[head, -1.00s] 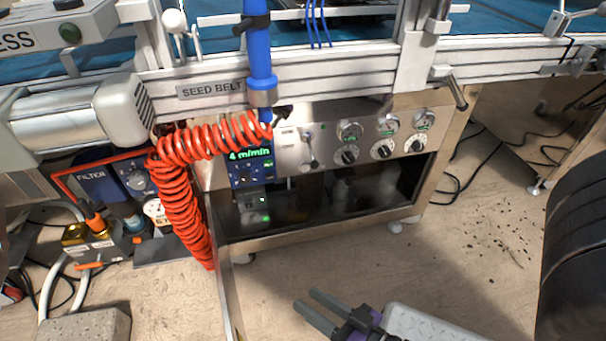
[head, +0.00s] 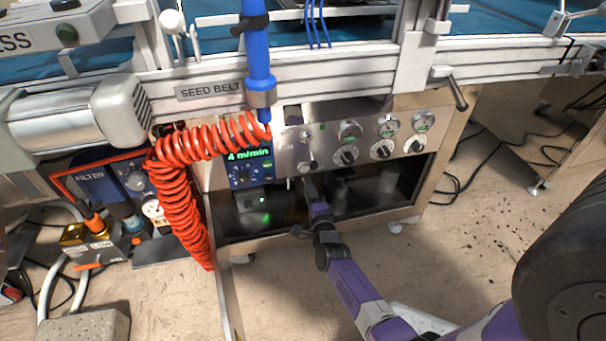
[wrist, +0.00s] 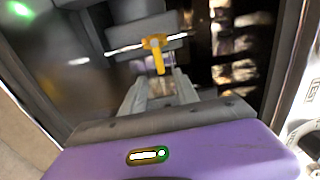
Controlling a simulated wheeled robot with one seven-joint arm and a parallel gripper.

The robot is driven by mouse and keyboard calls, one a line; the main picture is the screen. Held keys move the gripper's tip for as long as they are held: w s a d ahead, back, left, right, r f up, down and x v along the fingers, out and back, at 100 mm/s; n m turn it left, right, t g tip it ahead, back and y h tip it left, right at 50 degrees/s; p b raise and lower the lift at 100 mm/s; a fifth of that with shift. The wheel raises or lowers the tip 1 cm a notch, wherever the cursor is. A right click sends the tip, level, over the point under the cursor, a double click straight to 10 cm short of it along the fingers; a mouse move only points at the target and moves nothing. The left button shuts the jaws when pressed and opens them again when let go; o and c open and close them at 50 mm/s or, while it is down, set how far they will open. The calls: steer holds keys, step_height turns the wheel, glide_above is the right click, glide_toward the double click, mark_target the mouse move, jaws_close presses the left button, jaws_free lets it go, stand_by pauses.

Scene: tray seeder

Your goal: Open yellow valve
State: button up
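The yellow valve (wrist: 155,45) shows in the wrist view as a small T-shaped yellow handle on a grey pipe, its stem pointing down toward my gripper. My gripper (wrist: 159,82) points at it, with its two grey fingers apart on either side of the stem's lower end. I cannot tell whether they touch it. In the head view my gripper (head: 306,182) is at the front of the steel control cabinet (head: 325,228), below the small lever on its panel. The yellow valve cannot be made out there.
The orange coiled hose (head: 182,205) hangs left of my arm, beside the display (head: 250,165). Several black knobs (head: 383,152) sit right of my gripper. The seed belt frame (head: 330,75) runs above. The floor in front of the cabinet is largely clear.

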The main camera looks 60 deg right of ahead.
steer(key=b+x, duration=0.3)
steer(key=x, duration=0.4)
steer(key=shift+w+d, duration=0.15)
steer(key=shift+w, duration=0.05)
steer(key=shift+c, duration=0.5)
jaws_close()
